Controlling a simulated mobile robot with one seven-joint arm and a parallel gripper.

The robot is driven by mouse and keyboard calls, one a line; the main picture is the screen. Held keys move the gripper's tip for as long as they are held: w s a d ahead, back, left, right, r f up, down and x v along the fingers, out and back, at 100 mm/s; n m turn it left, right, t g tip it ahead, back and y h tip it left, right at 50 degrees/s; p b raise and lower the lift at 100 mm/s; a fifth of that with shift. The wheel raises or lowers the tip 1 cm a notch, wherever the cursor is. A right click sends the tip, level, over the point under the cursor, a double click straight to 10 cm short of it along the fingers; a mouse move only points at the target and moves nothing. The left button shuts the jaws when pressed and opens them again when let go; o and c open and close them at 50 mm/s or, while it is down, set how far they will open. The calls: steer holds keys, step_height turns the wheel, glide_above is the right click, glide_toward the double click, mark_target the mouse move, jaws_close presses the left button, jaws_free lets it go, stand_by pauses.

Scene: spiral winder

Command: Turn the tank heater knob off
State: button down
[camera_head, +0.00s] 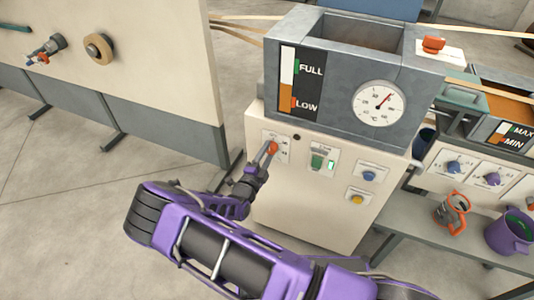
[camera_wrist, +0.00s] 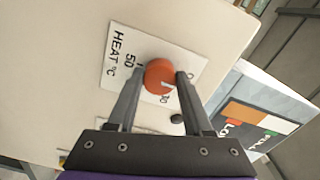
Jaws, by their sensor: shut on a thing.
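The tank heater knob (camera_wrist: 160,78) is a round orange dial with a white pointer mark, on a white plate (camera_wrist: 118,60) lettered "HEAT °C". In the wrist view my gripper (camera_wrist: 159,85) has one finger on each side of the knob and is shut on it. In the head view the orange knob (camera_head: 273,147) shows at the tip of my gripper (camera_head: 267,152), on the upper left of the cream cabinet front. The pointer slants to the lower right in the wrist view; the exact setting is hard to read.
A grey tank (camera_head: 340,75) with a level gauge and a round thermometer (camera_head: 379,103) sits on the cabinet. A green switch (camera_head: 318,160), blue knob (camera_head: 369,176) and yellow button (camera_head: 357,199) are to the right. A shelf holds a purple bucket (camera_head: 508,234).

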steer(key=shift+c, duration=1.5)
jaws_free()
steer(key=shift+s, duration=0.1)
steer(key=p+v, duration=0.1)
steer(key=v, duration=1.6)
steer(key=shift+s, duration=0.15)
steer(key=shift+a+r, duration=0.1)
